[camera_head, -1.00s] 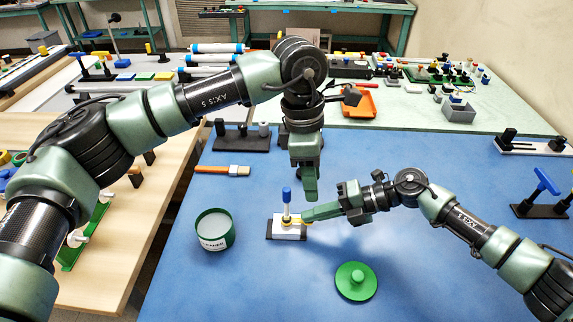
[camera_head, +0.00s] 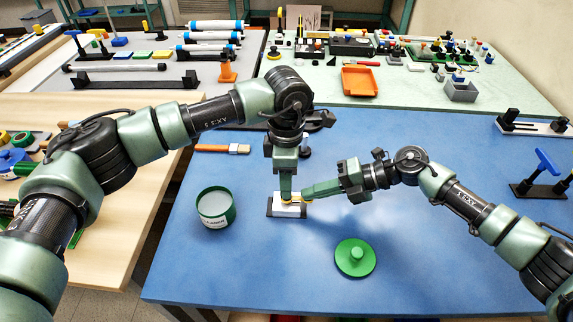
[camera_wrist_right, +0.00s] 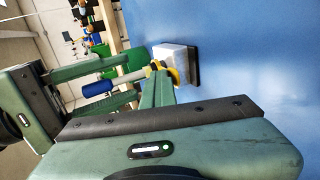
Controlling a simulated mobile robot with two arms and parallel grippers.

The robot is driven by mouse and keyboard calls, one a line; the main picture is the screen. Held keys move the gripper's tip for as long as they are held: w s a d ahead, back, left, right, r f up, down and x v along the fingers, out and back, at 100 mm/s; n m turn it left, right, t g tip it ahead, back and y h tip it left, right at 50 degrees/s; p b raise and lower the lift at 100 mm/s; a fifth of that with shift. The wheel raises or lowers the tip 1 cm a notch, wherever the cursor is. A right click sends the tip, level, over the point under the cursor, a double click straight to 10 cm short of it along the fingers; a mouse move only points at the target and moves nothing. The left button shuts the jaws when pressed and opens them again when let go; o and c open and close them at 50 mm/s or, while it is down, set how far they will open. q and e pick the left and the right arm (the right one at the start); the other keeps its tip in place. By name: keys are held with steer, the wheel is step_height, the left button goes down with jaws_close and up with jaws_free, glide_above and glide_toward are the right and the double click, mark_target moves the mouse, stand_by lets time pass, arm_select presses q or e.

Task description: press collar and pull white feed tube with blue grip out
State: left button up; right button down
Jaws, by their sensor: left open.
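A white block (camera_head: 291,210) on a dark base stands on the blue mat; it also shows in the right wrist view (camera_wrist_right: 174,57). A yellow collar (camera_wrist_right: 172,74) sits at its tube port. The white feed tube (camera_wrist_right: 130,77) stands out from it, with a blue grip (camera_wrist_right: 97,88) at its end. In the head view, the left gripper hides the tube and grip. My left gripper (camera_head: 287,197) points down over the block, its open fingers on either side of the grip. My right gripper (camera_head: 304,193) comes in from the right, fingers together, tips at the collar.
A green-rimmed pot (camera_head: 216,207) stands left of the block and a green lid (camera_head: 355,257) lies to the front right. A brush (camera_head: 222,148) lies behind the pot. A blue-handled tool on a stand (camera_head: 543,178) is at the right.

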arm_select(q)
steer(key=shift+f, duration=0.55)
arm_select(e)
steer(key=shift+f, duration=0.1)
arm_select(q)
jaws_close()
steer(key=shift+r, duration=1.8)
steer(key=shift+r, duration=0.2)
